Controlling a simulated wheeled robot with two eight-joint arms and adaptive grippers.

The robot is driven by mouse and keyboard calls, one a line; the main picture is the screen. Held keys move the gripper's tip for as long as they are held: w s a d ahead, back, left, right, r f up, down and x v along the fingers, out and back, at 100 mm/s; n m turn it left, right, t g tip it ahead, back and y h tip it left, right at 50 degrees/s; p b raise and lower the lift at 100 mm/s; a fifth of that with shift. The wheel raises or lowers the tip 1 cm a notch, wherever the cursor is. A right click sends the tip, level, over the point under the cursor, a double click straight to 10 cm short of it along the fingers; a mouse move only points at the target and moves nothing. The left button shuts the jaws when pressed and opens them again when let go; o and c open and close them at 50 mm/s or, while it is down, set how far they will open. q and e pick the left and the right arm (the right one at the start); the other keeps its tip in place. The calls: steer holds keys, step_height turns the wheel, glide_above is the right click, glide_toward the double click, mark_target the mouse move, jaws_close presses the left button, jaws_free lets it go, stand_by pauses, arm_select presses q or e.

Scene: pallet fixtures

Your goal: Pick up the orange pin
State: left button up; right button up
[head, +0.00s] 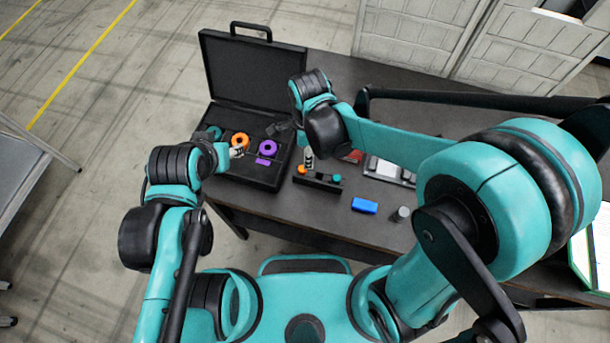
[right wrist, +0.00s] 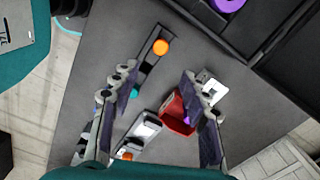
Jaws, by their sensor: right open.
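The orange pin (head: 302,170) stands at the left end of a narrow black holder (head: 320,182) on the table. Its round orange top also shows in the right wrist view (right wrist: 160,47), apart from the fingers and beyond their tips. A teal pin (head: 337,177) is at the holder's other end. My right gripper (right wrist: 159,82) is open, its two fingers spread over the table with nothing gripped.
The open black case (head: 270,182) holds an orange ring (head: 240,141) and a purple ring (head: 267,147). A red container (right wrist: 177,115) shows between my right fingers. A blue block (head: 364,205) and a grey cylinder (head: 401,213) stand near the table's front edge.

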mark_target(303, 173)
steer(key=shift+s+a+f, duration=0.15)
steer(key=shift+a+f, duration=0.1)
steer(key=shift+a, duration=0.05)
steer(key=shift+m, duration=0.3)
steer(key=f, duration=0.2)
steer(key=f+b, duration=0.1)
steer(key=f, duration=0.2)
steer(key=f+b, duration=0.1)
steer(key=f, duration=0.1)
steer(key=shift+a+f, duration=0.35)
steer(key=shift+f, duration=0.05)
jaws_close()
